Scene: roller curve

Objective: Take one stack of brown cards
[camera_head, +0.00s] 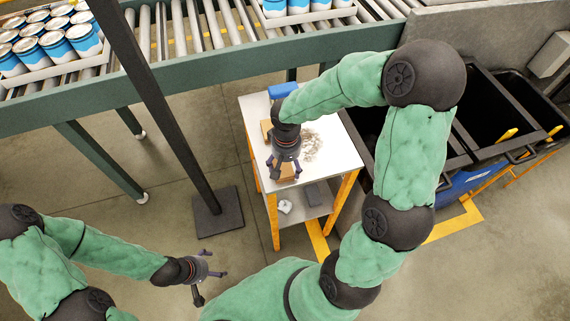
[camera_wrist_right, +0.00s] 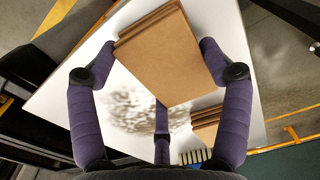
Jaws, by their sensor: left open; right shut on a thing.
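A stack of brown cards (camera_wrist_right: 165,55) fills the space between the purple fingers of my right gripper (camera_wrist_right: 160,62) in the right wrist view. My right gripper (camera_head: 284,170) is shut on this stack, near the front edge of the white table (camera_head: 337,157) in the head view. The held stack (camera_head: 287,171) is partly hidden there by the fingers. A second brown stack (camera_wrist_right: 206,122) lies on the table; it also shows in the head view (camera_head: 266,130), partly behind my right wrist. My left gripper (camera_head: 205,273) is open and empty above the floor at the lower left.
A blue object (camera_head: 283,90) is at the table's back edge, and a dark smudge (camera_head: 312,145) marks its top. A lower shelf (camera_head: 305,208) holds small items. A conveyor (camera_head: 215,55) with trays of cans runs behind. Dark bins (camera_head: 500,100) stand right; a dark post (camera_head: 165,115) stands left.

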